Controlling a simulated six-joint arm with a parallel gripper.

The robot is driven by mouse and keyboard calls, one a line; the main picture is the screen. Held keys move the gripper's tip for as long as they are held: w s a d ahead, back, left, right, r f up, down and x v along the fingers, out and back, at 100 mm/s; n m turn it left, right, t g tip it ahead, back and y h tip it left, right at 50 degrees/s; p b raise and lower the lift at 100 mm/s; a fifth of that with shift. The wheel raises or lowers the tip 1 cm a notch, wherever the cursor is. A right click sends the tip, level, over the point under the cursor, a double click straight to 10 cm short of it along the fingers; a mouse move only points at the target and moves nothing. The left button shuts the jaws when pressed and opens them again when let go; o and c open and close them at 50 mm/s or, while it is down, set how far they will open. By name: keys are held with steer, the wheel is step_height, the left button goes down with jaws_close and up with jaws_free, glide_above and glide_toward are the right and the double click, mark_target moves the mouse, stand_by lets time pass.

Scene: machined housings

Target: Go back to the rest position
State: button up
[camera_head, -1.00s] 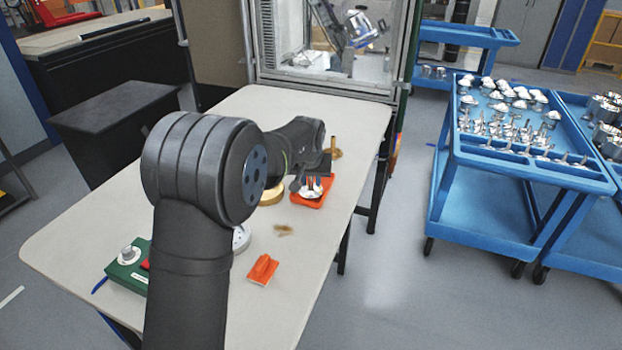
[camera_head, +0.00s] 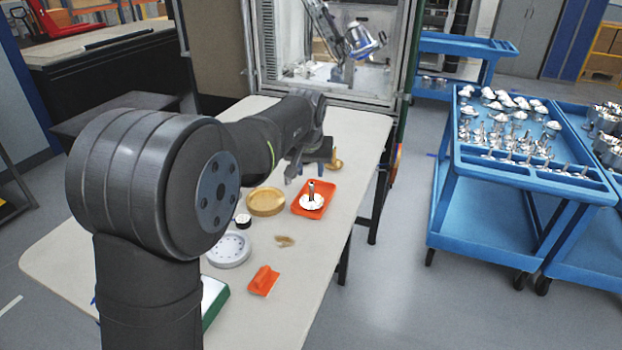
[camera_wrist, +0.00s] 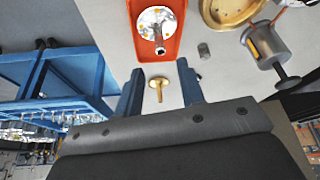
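My gripper (camera_head: 305,168) is above the far part of the table, up and beyond the orange tray. In the wrist view my gripper (camera_wrist: 160,86) has its two blue fingers spread apart, with nothing held between them. A shiny round metal housing (camera_head: 312,203) with an upright stem sits in the orange tray (camera_head: 299,210). The wrist view shows the housing (camera_wrist: 152,18) and the tray (camera_wrist: 140,52) clear of the fingers. A small brass part (camera_wrist: 158,84) appears between the fingers in that view, apparently lying on the table below.
A brass dish (camera_head: 266,202), a white round fixture (camera_head: 229,250), an orange block (camera_head: 263,281) and a green-sided box (camera_head: 214,303) stand on the table (camera_head: 330,235). A glass-fronted machine is at the table's far end. A blue cart (camera_head: 500,165) with metal parts stands right.

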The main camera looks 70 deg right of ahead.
mark_target(312, 183)
steer(key=shift+s+a+r, duration=0.1)
steer(key=shift+a+r, duration=0.15)
steer(key=shift+r, duration=0.35)
steer(key=x, duration=1.2)
steer(key=shift+f, duration=0.15)
step_height(312, 183, up, 2)
steer(key=shift+r, duration=0.95)
